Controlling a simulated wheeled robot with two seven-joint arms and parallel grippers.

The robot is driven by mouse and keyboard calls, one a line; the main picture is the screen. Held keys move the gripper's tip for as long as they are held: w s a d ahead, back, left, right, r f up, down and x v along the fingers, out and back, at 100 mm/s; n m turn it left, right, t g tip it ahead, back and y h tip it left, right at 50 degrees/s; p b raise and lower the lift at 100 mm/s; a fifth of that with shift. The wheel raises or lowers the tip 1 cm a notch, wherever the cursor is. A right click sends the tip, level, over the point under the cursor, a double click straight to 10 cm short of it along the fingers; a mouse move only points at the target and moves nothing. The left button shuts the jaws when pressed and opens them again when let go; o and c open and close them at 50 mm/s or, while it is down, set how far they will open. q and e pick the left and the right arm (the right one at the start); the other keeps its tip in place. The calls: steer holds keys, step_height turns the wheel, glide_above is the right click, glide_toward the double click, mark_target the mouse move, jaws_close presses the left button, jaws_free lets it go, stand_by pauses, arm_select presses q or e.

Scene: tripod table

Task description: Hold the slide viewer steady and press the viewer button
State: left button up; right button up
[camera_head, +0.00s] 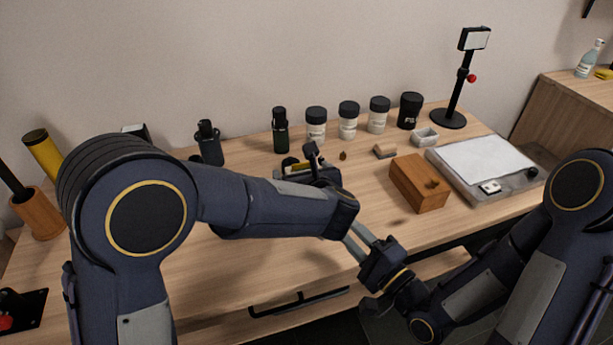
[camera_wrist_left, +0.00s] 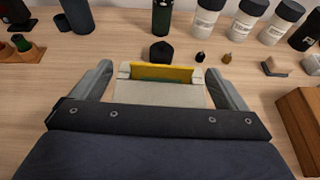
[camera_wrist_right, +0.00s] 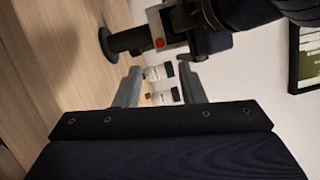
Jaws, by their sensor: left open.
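The slide viewer shows in the left wrist view as a pale block (camera_wrist_left: 165,92) with a yellow strip along its far edge. In the head view only its yellowish edge (camera_head: 296,167) shows; my left arm hides most of it. My left gripper (camera_wrist_left: 158,72) is open, one finger on either side of the viewer, with gaps visible. In the right wrist view the viewer's dark post (camera_wrist_right: 130,39) stands on a round base, with a red button (camera_wrist_right: 160,43) on the body. My right gripper (camera_head: 352,240) is open and empty, nearer the table's front edge, facing the viewer.
Several capped bottles (camera_head: 348,120) stand along the back. A wooden box (camera_head: 418,184) is to the right, beside a grey tray with a white panel (camera_head: 484,160). A black stand (camera_head: 459,90) rises behind.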

arm_select(q)
steer(key=shift+w, duration=0.1)
steer(key=c, duration=1.1)
steer(key=shift+c, duration=0.4)
arm_select(e)
jaws_close()
stand_by(0.7)
